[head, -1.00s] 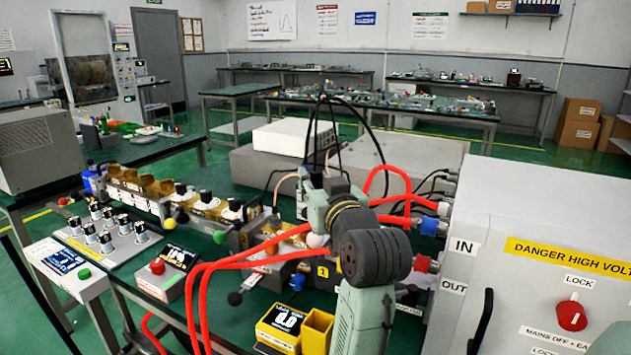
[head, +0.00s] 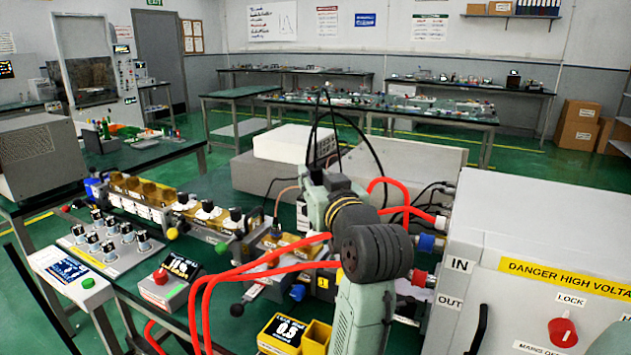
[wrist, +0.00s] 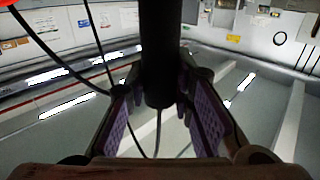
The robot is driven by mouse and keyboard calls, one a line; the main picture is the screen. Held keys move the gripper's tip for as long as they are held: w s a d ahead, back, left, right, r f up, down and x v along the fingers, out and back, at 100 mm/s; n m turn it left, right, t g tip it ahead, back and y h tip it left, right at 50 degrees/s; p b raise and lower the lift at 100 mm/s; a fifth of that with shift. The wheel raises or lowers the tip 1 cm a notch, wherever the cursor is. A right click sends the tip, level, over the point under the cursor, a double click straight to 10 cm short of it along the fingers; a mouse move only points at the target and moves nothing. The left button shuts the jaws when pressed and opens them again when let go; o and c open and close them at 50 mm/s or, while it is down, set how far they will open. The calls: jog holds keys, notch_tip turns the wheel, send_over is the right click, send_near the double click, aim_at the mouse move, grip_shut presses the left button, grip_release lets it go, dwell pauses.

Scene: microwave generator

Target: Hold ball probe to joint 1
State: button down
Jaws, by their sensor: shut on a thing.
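My gripper's two purple-padded fingers (wrist: 162,108) are shut on a black rod, the ball probe (wrist: 160,55), in the wrist view. The probe's far end runs out of that frame and its ball tip cannot be made out. In the head view my arm bends over the bench with thin black cables above it, and it hides much of the hardware behind. Small yellow number tags (head: 322,282) show beside the arm at the waveguide line; which one marks joint 1 is too small to tell. A yellow-and-black meter (head: 283,331) shows a reading near 0.5.
Red hoses (head: 262,268) loop across the bench beside my arm. The grey high-voltage cabinet (head: 545,225) stands close on the right. Brass waveguide parts (head: 150,192), a knob panel (head: 110,240) and a red-button box (head: 172,280) stand on the left. A white box (head: 293,143) sits behind.

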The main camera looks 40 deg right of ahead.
aim_at(315, 169)
notch_tip(315, 169, up, 3)
jog(key=shift+r+p, duration=0.1)
jog(key=shift+p, duration=0.95)
jog(key=shift+r, duration=1.05)
